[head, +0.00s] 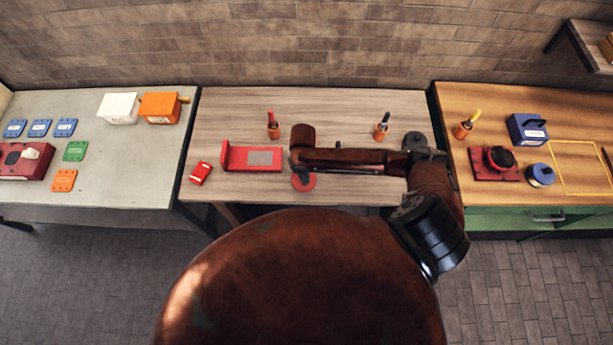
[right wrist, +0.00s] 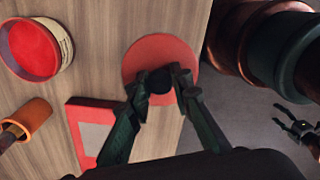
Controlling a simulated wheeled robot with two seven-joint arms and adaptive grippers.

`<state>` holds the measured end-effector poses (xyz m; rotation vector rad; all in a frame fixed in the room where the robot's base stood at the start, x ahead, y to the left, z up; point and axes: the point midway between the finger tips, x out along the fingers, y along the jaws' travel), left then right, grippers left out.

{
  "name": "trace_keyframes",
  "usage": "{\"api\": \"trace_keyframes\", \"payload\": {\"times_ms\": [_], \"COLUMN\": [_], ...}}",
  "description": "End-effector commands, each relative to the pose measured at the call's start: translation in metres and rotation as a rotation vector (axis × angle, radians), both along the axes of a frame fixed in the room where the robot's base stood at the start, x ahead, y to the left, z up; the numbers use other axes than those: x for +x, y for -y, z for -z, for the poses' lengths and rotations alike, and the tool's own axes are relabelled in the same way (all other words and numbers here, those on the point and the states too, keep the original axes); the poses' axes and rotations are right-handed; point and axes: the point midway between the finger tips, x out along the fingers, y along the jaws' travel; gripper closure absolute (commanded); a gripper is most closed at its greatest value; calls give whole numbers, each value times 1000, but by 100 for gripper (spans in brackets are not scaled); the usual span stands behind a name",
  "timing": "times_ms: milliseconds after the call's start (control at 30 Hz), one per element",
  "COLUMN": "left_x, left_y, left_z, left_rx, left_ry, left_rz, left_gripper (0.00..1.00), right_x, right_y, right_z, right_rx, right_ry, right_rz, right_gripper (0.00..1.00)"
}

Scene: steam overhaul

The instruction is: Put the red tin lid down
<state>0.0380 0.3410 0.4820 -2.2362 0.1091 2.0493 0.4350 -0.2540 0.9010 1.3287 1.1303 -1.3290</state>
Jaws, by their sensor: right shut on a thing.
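The red tin lid (right wrist: 140,58) is a flat red disc with a black knob. My right gripper (right wrist: 160,82) is shut on that knob in the right wrist view. In the head view the lid (head: 303,183) shows below my right gripper (head: 298,165), near the front edge of the middle table. I cannot tell whether it touches the wood. An open round tin (right wrist: 67,40) with a red inside stands apart from the lid in the right wrist view; my arm seems to hide it in the head view. A gripper (right wrist: 298,128), seemingly my left, shows at the right edge of the wrist view, its jaw state unclear.
A red stand with a grey patch (head: 234,161) and a small red object (head: 200,173) lie left of the lid. Orange pots (head: 273,131) (head: 381,131) stand behind. The wooden middle table (head: 330,115) is clear at the back. Side tables hold other items.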

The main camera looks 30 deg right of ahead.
Motion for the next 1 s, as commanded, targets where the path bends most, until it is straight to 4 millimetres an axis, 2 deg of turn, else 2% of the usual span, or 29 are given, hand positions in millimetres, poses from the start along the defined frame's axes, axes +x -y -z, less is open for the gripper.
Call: {"api": "trace_keyframes", "payload": {"times_ms": [100, 333, 533, 933, 967, 1000], "left_x": [2, 12, 14, 12, 12, 11], "left_y": [0, 0, 0, 0, 0, 0], "left_z": [-1, -2, -2, -2, -2, -2], "left_rx": [0, 0, -1, -1, 0, 0], "left_ry": [2, 14, 18, 15, 14, 14], "left_rz": [1, 3, 3, 3, 3, 3], "left_gripper": [40, 40, 40, 40, 40, 40], "right_x": [7, 13, 13, 13, 13, 13], "right_y": [11, 21, 20, 20, 20, 20], "right_z": [14, 29, 55, 61, 61, 61], "right_rx": [-1, -1, 0, 0, 0, 0], "right_ry": [0, 1, 1, 2, 2, 2], "right_rz": [3, 3, 1, 0, 0, 0], "right_gripper": [100, 100, 100, 100, 80, 77]}}
